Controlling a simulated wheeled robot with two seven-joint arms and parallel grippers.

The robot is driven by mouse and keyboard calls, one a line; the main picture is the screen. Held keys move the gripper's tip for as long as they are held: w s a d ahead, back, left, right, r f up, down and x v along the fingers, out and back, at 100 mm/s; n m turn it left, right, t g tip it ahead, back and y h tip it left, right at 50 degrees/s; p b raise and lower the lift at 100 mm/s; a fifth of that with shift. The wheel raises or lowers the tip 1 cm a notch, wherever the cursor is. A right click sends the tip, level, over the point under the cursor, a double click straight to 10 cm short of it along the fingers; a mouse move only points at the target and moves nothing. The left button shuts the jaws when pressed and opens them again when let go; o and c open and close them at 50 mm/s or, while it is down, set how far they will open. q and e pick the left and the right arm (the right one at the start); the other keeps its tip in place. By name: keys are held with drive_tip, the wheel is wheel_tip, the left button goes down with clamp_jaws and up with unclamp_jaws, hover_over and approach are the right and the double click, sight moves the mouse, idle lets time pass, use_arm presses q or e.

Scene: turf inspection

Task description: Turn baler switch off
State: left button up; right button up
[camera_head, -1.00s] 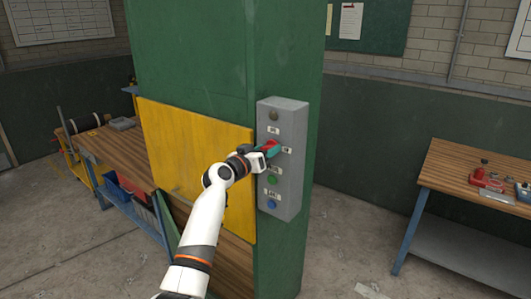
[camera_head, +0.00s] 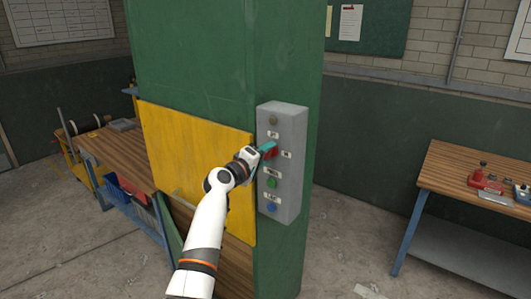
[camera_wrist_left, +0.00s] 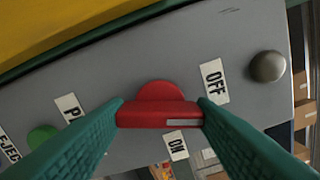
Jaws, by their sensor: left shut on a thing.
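The baler switch (camera_wrist_left: 158,100) is a red rotary knob with a bar-shaped handle on a grey control box (camera_head: 284,187). My left gripper (camera_head: 266,150) is at the switch, with its teal fingers closed on the two ends of the red handle. In the left wrist view, the handle's white mark lies toward the right finger, between the OFF label (camera_wrist_left: 214,81) and the ON label (camera_wrist_left: 176,146). The fingers partly cover the switch in the head view. My right gripper is not in view.
The box is mounted on a green machine (camera_head: 200,60) beside a yellow panel (camera_head: 195,150). A green button (camera_head: 272,183), a blue button (camera_head: 271,207) and a round grey knob (camera_wrist_left: 268,66) share the box. A wooden workbench (camera_head: 450,175) stands at the right.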

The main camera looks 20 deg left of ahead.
use_arm(q)
drive_tip(key=shift+n+p, duration=0.7)
drive_tip(key=shift+n, duration=1.3)
drive_tip(key=o, duration=1)
drive_tip(key=shift+b+v, duration=1.55)
drive_tip(key=shift+v, duration=4.5)
drive_tip(key=shift+w, duration=0.1)
